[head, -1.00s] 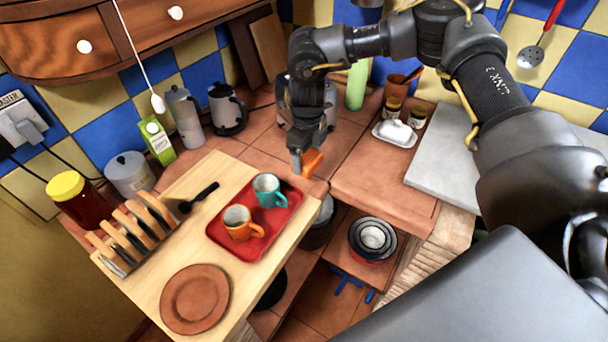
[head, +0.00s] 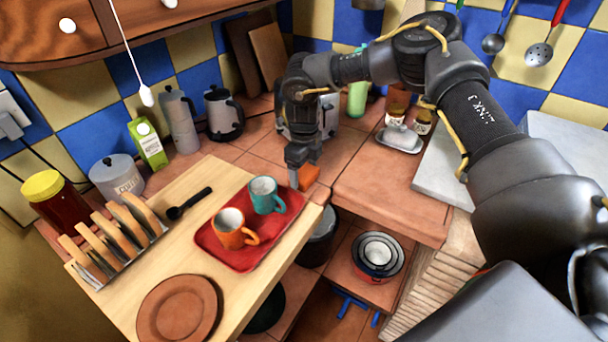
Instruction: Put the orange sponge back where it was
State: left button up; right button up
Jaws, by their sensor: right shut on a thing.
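The orange sponge (head: 309,176) shows at the tip of my right gripper (head: 296,178), near the inner corner of the tiled counter. My right gripper points down and is shut on the sponge. Part of the sponge is hidden by the fingers. I cannot tell whether the sponge touches the counter or is held a little above it. My left gripper is not in view.
A red tray (head: 215,252) with an orange mug (head: 231,228) and a teal mug (head: 265,194) lies left of the gripper on a wooden board. A toaster (head: 328,115) stands behind my arm. A white butter dish (head: 399,139) is to the right. Counter tiles (head: 385,190) right of the sponge are clear.

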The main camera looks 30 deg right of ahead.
aim_at(304, 172)
jog(key=o, duration=0.7)
jog(key=shift+f, duration=0.1)
notch_tip(304, 172, up, 12)
jog(key=shift+r+b, duration=0.1)
jog(key=shift+b, duration=0.35)
